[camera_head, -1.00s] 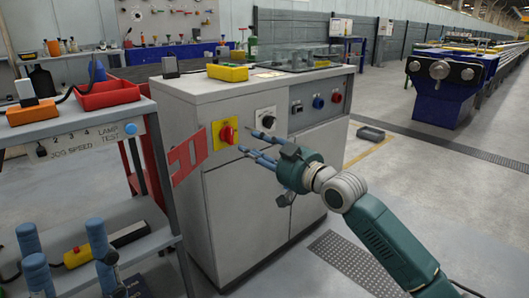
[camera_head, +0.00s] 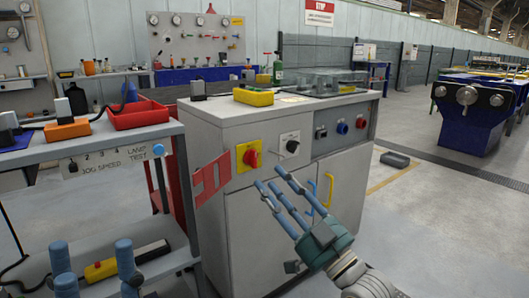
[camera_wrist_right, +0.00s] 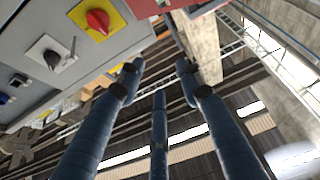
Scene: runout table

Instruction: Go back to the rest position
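My right gripper (camera_head: 268,184) is in front of the grey control cabinet (camera_head: 250,205), below its red switch knob (camera_head: 251,157) on a yellow plate. Its blue fingers are spread and nothing is between them. The right wrist view shows the same open gripper (camera_wrist_right: 159,78), with the red knob (camera_wrist_right: 97,20) and a black selector knob (camera_wrist_right: 51,59) at upper left, apart from the fingers.
A red panel (camera_head: 212,179) sticks out beside the cabinet. Open floor (camera_head: 430,230) lies at right.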

